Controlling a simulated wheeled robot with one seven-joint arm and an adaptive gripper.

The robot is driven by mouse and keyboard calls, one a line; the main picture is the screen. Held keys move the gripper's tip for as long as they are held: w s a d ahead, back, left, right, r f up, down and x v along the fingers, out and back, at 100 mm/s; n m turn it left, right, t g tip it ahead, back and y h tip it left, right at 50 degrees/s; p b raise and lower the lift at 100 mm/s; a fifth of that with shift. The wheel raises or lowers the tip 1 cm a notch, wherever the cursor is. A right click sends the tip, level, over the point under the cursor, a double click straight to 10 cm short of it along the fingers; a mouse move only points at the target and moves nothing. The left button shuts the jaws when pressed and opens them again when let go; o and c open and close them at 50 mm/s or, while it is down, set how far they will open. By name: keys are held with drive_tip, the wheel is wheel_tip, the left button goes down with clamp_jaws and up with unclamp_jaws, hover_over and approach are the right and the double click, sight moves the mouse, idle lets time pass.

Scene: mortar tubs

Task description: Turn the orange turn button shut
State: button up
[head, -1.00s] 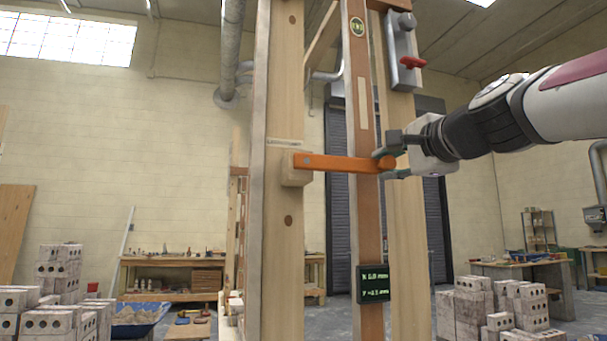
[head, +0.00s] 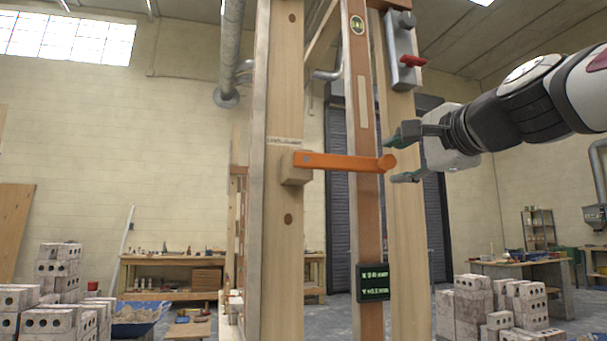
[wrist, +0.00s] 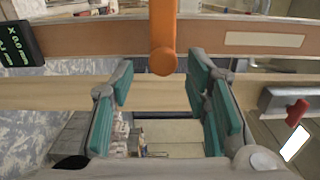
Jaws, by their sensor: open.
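The orange turn button (head: 340,163) is a long bar pinned at its left end to a small wooden block (head: 296,169) on the left post. It lies nearly level across the brown upright board with the spirit vial, its round knob end at the right. In the wrist view the knob (wrist: 163,62) shows just beyond the fingertips, roughly midway between them. My gripper (head: 402,160) is open and empty, to the right of the knob and apart from it. Its green finger pads also show in the wrist view (wrist: 163,90).
A grey latch with a red handle (head: 413,61) sits on the right post above my gripper. A dark display (head: 373,282) hangs low on the brown board (head: 367,215). Block stacks (head: 470,305) stand on the floor at right.

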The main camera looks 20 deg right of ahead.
drive_tip(key=s, duration=0.8)
drive_tip(key=shift+s, duration=0.15)
drive_tip(key=s+a+f+n+g+y, duration=0.2)
drive_tip(key=a+f+n+g, duration=0.3)
drive_tip(key=f, duration=0.8)
drive_tip(key=s+a+f+n+g+y, duration=0.1)
drive_tip(key=a+f+n+g, duration=0.5)
drive_tip(key=f, duration=0.7)
drive_tip(key=s+a+f+n+g+h, duration=0.25)
drive_tip(key=s+f+n+g, duration=0.45)
drive_tip(key=s+f, duration=1.25)
wheel_tip(320, 180, up, 25)
drive_tip(key=w+d+t+p, duration=0.1)
drive_tip(key=t+p, duration=0.3)
drive_tip(key=p, duration=2)
drive_tip(key=shift+w+p, duration=0.3)
drive_tip(key=shift+w, duration=0.05)
drive_tip(key=shift+h, duration=0.25)
